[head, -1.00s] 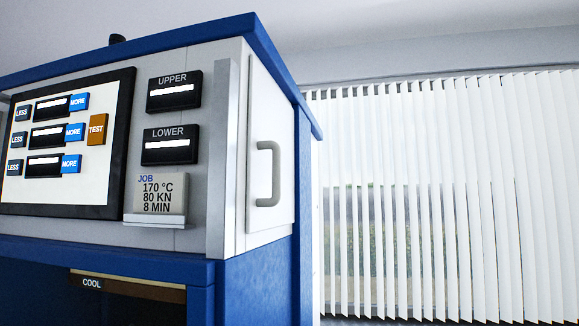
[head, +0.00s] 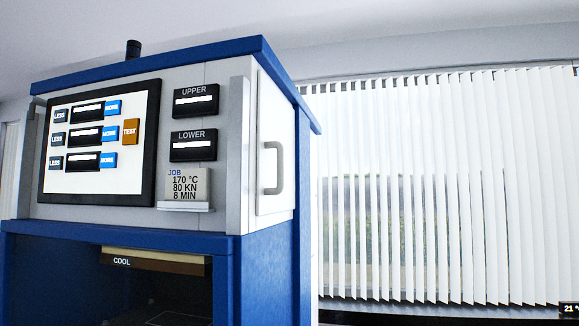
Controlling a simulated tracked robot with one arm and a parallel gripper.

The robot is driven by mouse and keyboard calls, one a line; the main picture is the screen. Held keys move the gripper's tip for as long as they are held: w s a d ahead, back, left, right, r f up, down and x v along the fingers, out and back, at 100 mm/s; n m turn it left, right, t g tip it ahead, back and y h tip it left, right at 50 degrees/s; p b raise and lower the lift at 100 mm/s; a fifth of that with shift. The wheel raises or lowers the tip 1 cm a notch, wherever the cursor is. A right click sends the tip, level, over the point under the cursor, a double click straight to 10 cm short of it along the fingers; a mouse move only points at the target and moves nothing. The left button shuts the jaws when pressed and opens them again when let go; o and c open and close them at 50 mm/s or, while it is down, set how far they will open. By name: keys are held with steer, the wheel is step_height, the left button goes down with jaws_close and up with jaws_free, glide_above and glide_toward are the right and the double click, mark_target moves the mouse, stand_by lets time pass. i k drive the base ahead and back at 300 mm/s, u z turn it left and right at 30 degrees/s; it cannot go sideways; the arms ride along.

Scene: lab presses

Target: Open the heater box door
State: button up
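The heater box door (head: 274,150) is a white panel on the right side of the blue and grey press cabinet (head: 243,48). It sits flush in its frame and looks closed. A grey bar handle (head: 279,168) stands upright near the middle of the door. My gripper is not in view, so its distance from the handle does not show.
The cabinet front carries a control screen (head: 99,141), UPPER (head: 196,101) and LOWER (head: 194,146) displays and a job card (head: 184,186). Below is an open bay with a COOL label (head: 122,261). White vertical blinds (head: 430,190) cover the window at right.

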mark_target(275, 186)
steer(key=z, duration=0.2)
steer(key=i, duration=1.05)
steer(key=z, duration=0.2)
